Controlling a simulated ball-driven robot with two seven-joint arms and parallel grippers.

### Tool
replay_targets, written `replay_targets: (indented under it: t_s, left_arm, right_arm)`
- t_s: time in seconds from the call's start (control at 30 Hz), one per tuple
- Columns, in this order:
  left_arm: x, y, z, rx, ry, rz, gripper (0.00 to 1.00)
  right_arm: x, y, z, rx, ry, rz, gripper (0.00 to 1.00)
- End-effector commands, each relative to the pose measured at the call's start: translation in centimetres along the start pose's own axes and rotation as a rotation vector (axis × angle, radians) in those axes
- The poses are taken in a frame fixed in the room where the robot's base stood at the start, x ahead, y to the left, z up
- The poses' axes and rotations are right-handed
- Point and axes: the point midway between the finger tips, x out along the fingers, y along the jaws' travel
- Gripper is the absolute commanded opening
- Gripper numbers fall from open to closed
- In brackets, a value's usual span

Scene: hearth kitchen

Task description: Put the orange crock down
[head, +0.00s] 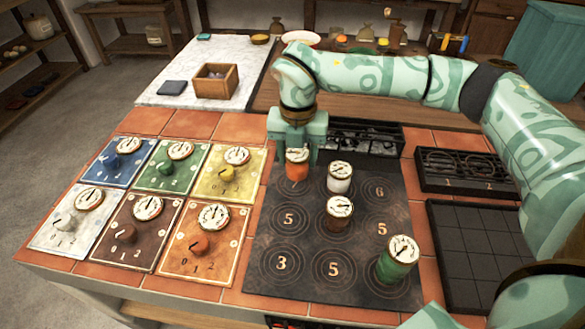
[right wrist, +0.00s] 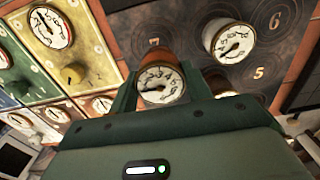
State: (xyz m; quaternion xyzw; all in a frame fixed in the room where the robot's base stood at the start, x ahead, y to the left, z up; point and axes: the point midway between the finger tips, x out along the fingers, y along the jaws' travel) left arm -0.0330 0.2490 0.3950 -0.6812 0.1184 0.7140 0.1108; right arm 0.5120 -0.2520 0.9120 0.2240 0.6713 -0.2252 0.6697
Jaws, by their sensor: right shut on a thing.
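The orange crock (head: 297,172) stands upright at the back-left ring of the dark hob plate (head: 262,232), with a white dial on its top. My right gripper (head: 297,158) comes down from above and is shut on it. In the right wrist view the crock's dial (right wrist: 160,84) shows between the two fingers, beside a ring marked 7. Whether its base touches the plate is hard to tell. My left gripper is not in view.
A white crock (head: 340,178), a brown crock (head: 338,214) and a green crock (head: 396,261) stand on the plate. Coloured dial panels (head: 182,170) lie to the left. A black rack (head: 358,138) is close behind; a black grid tray (head: 478,250) lies right.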

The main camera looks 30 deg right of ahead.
Motion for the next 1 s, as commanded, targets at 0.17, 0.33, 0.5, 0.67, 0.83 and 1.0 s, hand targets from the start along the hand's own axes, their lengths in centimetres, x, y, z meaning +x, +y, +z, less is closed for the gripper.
replay_targets:
  t_s: [0.17,0.33,0.5,0.67,0.83,1.0]
  left_arm:
    - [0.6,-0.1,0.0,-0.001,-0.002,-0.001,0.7]
    - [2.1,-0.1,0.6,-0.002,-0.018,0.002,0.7]
    - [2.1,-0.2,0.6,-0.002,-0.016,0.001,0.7]
    - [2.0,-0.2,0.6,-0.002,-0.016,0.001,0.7]
    - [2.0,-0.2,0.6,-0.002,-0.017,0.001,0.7]
    - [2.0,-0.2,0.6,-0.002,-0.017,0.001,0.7]
  right_arm:
    - [1.2,0.6,0.8,0.001,0.0,0.001,0.18]
    - [4.3,0.6,1.0,-0.001,0.002,-0.002,0.18]
    - [4.2,0.6,0.9,-0.001,-0.002,0.001,0.13]
    - [4.3,0.6,0.9,0.0,-0.002,0.001,0.13]
    - [4.5,0.6,0.9,0.0,-0.001,0.0,0.7]
    - [4.5,0.6,0.9,0.0,-0.001,0.0,0.7]
